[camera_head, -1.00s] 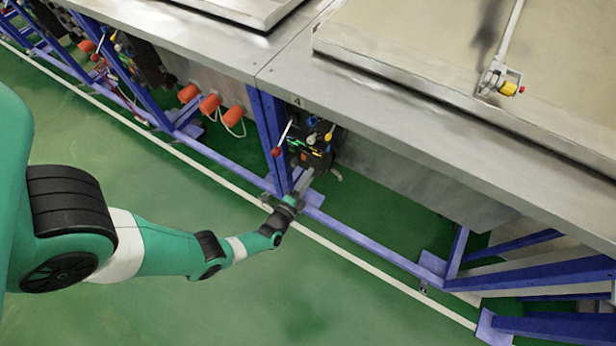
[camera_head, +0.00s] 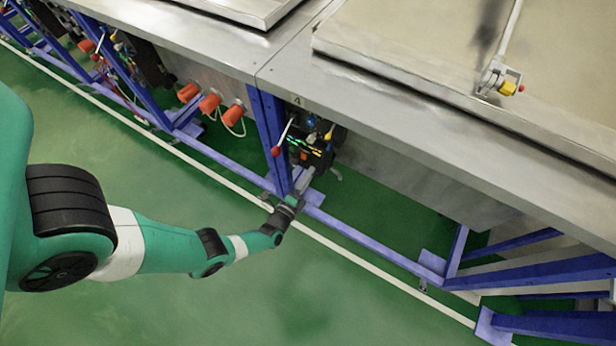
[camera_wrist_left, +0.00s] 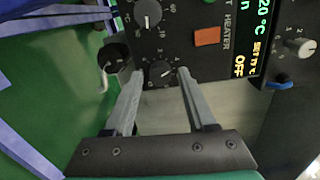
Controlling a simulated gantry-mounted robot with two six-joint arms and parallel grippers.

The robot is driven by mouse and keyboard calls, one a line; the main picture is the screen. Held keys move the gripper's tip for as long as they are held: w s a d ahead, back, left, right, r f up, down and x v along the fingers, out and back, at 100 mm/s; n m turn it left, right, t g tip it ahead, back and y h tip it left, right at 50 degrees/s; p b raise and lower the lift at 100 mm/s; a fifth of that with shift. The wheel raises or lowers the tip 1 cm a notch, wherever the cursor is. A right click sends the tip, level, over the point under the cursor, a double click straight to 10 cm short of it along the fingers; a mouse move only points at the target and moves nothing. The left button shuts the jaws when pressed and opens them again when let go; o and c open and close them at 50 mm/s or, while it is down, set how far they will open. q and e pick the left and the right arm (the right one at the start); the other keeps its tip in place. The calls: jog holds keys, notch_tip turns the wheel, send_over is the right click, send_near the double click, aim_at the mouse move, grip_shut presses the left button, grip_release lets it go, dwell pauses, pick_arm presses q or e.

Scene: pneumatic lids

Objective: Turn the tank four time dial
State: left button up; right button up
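The tank four control box (camera_head: 312,152) is mounted under the counter edge marked 4. In the left wrist view its dark panel (camera_wrist_left: 190,15) carries an upper black dial (camera_wrist_left: 148,12) with a scale reading 10 and 60. A lower black dial (camera_wrist_left: 162,72) has a scale with 2 and 4. I cannot read which one is labelled time. My left gripper (camera_head: 304,180) is at the box; in the wrist view its fingers (camera_wrist_left: 160,74) are open, with the tips either side of the lower dial. Contact with it cannot be told. My right gripper is not in view.
An orange switch (camera_wrist_left: 207,37) and a lit display (camera_wrist_left: 262,40) are on the panel, with a silver knob (camera_wrist_left: 299,47) to the right. A red-tipped lever (camera_head: 277,151) and blue frame legs (camera_head: 268,125) stand close by. Green floor (camera_head: 330,290) is clear in front.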

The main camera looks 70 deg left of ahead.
pick_arm(q)
jog(key=shift+o, duration=0.2)
jog(key=p+v, duration=0.3)
jog(key=v, duration=0.8)
jog(key=shift+s+d, duration=0.2)
jog(key=shift+s, duration=0.1)
jog(key=shift+r, duration=0.1)
